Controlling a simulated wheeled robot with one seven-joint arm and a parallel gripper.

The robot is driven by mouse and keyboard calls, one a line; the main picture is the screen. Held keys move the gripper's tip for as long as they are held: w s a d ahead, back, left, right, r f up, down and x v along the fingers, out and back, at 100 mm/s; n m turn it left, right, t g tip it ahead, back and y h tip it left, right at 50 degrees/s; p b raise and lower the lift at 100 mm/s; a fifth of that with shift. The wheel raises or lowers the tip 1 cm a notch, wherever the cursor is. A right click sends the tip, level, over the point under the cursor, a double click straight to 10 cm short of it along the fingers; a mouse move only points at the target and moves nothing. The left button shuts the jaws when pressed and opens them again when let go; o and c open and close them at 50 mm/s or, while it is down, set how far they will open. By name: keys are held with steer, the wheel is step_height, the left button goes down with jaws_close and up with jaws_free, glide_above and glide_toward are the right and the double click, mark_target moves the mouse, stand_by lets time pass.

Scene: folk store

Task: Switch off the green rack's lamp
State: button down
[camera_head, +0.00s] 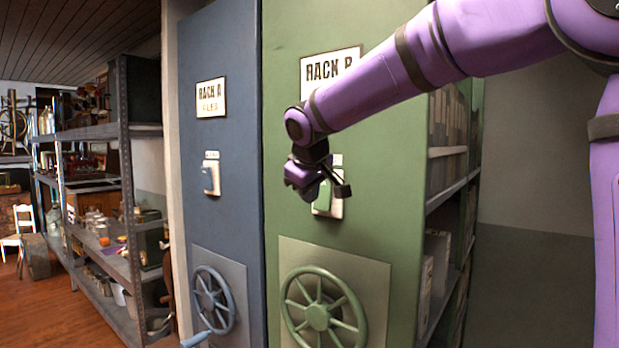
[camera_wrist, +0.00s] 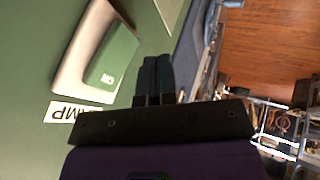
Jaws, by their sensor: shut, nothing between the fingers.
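The green rack (camera_head: 350,110) stands in the middle of the head view, with a sign reading "RACK B", partly covered by my arm. Its lamp switch (camera_head: 335,208) is a pale housing with a green rocker, half hidden behind my gripper (camera_head: 342,190). In the wrist view the pale switch housing (camera_wrist: 75,60) and green rocker (camera_wrist: 112,58) show at upper left. The rocker bears small, upside-down white letters, perhaps "ON". A label ending "MP" (camera_wrist: 75,110) lies beside it. My gripper (camera_wrist: 157,62) is shut and empty, beside the rocker; I cannot tell whether they touch.
Below the switch is a green handwheel (camera_head: 322,312). A blue rack (camera_head: 222,120), marked "RACK A", stands at left with its own switch (camera_head: 211,178) and handwheel (camera_head: 212,298). Loaded metal shelves (camera_head: 125,180) stand further left. Wooden floor (camera_head: 50,310) is open at far left.

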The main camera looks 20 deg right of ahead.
mark_target(320, 206)
steer(key=shift+w+d+f, duration=0.5)
steer(key=shift+w+d, duration=0.3)
steer(key=shift+d, duration=0.05)
steer(key=shift+w+d+f, duration=0.45)
steer(key=shift+w+d, duration=0.35)
steer(key=shift+d, duration=0.05)
steer(key=shift+w+d+f, duration=0.15)
steer(key=shift+w+d, duration=0.05)
steer(key=shift+d, duration=0.1)
